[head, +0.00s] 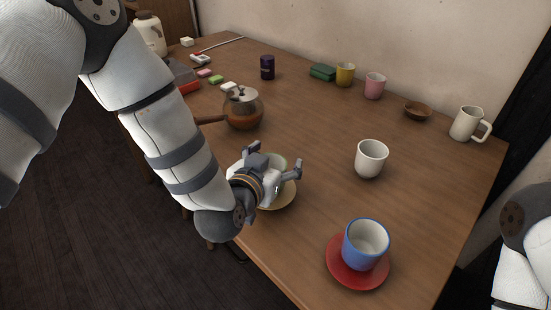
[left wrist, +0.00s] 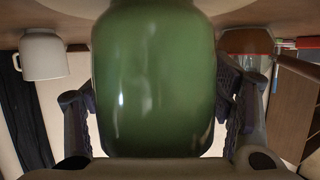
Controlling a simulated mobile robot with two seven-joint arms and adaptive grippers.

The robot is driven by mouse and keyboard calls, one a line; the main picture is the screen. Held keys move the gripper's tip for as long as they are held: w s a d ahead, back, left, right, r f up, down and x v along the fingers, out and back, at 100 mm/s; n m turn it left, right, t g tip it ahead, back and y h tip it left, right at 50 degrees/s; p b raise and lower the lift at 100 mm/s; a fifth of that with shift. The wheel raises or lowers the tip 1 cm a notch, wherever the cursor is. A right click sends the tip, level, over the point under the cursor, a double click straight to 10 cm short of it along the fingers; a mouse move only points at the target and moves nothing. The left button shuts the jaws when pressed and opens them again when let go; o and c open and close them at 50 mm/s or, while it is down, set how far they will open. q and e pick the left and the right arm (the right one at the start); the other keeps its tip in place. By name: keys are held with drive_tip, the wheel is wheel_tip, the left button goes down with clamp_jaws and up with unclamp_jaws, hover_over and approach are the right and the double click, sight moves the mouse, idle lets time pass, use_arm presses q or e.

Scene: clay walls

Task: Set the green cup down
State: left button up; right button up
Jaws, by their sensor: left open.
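The green cup (head: 279,161) is mostly hidden behind my left gripper (head: 275,160) in the head view; only part of its pale rim shows. It appears to stand on a yellowish saucer (head: 289,197) near the table's front edge. In the left wrist view the glossy green cup (left wrist: 155,85) fills the middle, between the two dark fingers of my left gripper (left wrist: 160,105). The fingers are open, one on each side of the cup. Whether the cup's base touches the saucer is hidden. My right gripper is out of view.
A teapot (head: 243,109) stands close behind on the left. A white cup (head: 371,158) stands to the right, and a blue cup (head: 366,243) on a red saucer (head: 340,275) is at the front right. The table (head: 310,225) is bare between them.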

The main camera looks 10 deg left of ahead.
use_arm(q)
drive_tip(key=shift+r, duration=0.1)
drive_tip(key=shift+s+r, duration=0.2)
drive_tip(key=shift+s, duration=0.05)
drive_tip(key=p+v, duration=0.1)
drive_tip(key=v, duration=1)
drive_tip(key=shift+s+p, duration=0.25)
drive_tip(key=shift+p, duration=0.15)
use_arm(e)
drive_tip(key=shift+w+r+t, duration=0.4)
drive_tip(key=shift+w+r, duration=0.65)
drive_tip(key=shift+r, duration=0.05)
use_arm(q)
drive_tip(key=shift+a+f, duration=0.1)
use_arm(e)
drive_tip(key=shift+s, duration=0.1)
